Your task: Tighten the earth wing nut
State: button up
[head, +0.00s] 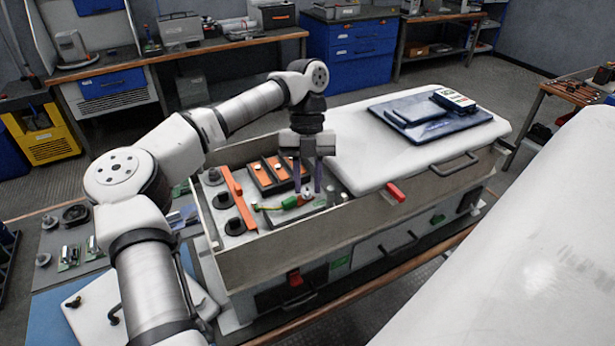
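My gripper (308,190) points straight down into the open bay of the capacitor bank cabinet (300,252). Its two dark fingers stand apart with a visible gap between them. A small, light fitting (306,193) shows at the lug's end, between or just behind the fingertips. It may be the earth wing nut, but it is too small to make out its wings or whether the fingers touch it.
Orange bars (238,197) and a dark-framed block (272,174) stand left of my gripper inside the bay walls.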

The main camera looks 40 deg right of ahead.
jog(key=shift+w, duration=0.15)
jog(key=shift+w+d+r, duration=0.1)
jog(key=shift+w+r, duration=0.05)
jog(key=shift+r, duration=0.3)
jog(key=p+v, duration=0.1)
jog(key=v, duration=1.2)
